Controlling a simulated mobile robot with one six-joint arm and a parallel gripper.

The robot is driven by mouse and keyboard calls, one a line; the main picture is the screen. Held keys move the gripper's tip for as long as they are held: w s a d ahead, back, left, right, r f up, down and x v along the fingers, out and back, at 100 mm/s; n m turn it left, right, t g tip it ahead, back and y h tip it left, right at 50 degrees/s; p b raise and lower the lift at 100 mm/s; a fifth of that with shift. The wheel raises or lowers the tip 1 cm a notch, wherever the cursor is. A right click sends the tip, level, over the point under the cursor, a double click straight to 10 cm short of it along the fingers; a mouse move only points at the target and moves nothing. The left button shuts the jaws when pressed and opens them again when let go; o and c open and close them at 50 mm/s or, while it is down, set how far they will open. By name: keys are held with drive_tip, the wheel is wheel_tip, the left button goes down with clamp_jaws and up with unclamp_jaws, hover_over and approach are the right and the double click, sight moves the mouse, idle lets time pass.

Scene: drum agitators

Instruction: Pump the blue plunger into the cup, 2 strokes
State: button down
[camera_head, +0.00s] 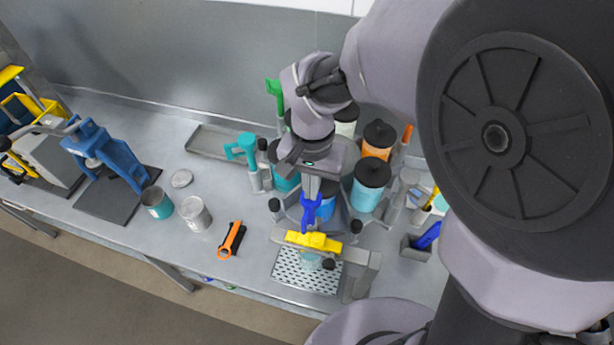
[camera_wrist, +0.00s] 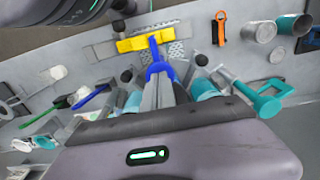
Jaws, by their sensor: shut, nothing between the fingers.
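The blue plunger (camera_head: 312,212) stands upright among the drums, just behind the yellow bar. In the wrist view the blue plunger (camera_wrist: 157,71) shows just beyond my fingertips. My gripper (camera_head: 311,196) points down over the plunger with its fingers together and empty. In the wrist view my gripper (camera_wrist: 158,88) overlaps the plunger's near part, so I cannot tell whether they touch. A clear cup (camera_head: 311,260) stands on a perforated tray (camera_head: 292,276) in front of the yellow bar (camera_head: 314,241). The cup is not clearly seen in the wrist view.
Lidded drums, one orange (camera_head: 376,142) and one light blue (camera_head: 368,187), stand close to my gripper. A teal pump (camera_head: 248,155) is on the left. A grey frame (camera_head: 358,270) borders the tray's right side.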

drive_tip(key=shift+f+b, duration=1.2)
drive_tip(key=shift+f, duration=0.3)
drive_tip(key=shift+r, duration=0.2)
wheel_tip(320, 180, up, 4)
drive_tip(key=p, duration=0.4)
drive_tip(key=shift+r, duration=0.25)
drive_tip(key=shift+f, duration=0.1)
drive_tip(key=shift+f, duration=0.1)
